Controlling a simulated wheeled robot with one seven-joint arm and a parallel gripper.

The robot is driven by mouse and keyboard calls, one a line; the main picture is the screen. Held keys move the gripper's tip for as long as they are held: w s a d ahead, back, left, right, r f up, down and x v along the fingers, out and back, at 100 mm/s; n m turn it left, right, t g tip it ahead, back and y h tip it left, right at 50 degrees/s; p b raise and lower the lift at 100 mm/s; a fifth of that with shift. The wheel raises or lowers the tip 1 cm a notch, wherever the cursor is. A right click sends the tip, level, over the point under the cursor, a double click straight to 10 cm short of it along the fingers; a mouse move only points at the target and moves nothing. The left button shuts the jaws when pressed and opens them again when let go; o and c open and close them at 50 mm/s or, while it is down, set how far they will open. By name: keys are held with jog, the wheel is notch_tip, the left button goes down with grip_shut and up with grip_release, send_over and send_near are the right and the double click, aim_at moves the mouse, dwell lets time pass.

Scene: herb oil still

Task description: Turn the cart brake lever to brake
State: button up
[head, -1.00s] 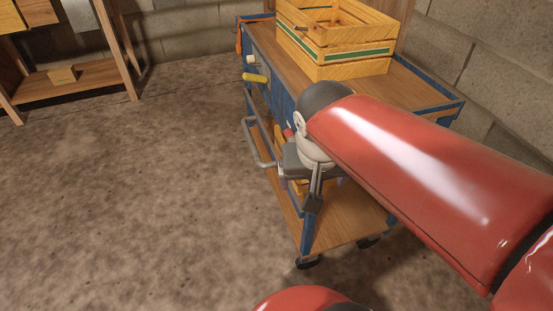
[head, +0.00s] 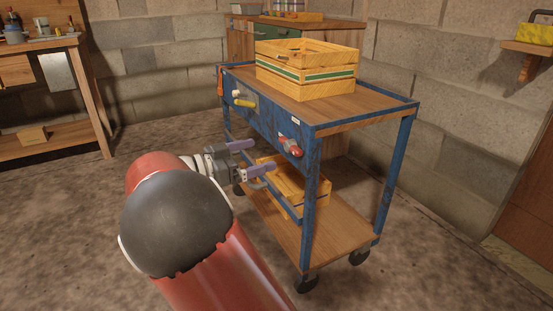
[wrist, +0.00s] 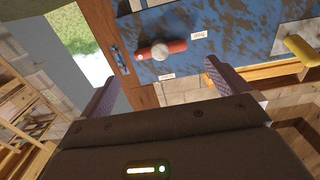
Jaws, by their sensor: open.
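The cart brake lever (head: 297,152) is red with a pale round hub, on the cart's blue side panel near its front corner. In the wrist view the lever (wrist: 178,46) lies nearly level across the hub, ahead of my fingers. One small white label (wrist: 199,36) is beside its right end and another (wrist: 166,77) is below it; I cannot read them surely. My gripper (head: 250,158) is open and empty, left of and lower than the lever in the head view, apart from it. Its purple-padded fingers also show in the wrist view (wrist: 160,70).
The blue cart (head: 312,190) has wooden shelves and black casters. A slatted crate (head: 306,85) stands on top and another (head: 290,185) on the lower shelf. A yellow handle (head: 244,103) sits left of the lever. Open floor (head: 95,220) lies at left.

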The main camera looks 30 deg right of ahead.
aim_at(286, 147)
jog(key=d, duration=0.7)
jog(key=shift+w+d, duration=0.15)
jog(key=shift+d, duration=0.15)
jog(key=c, duration=0.8)
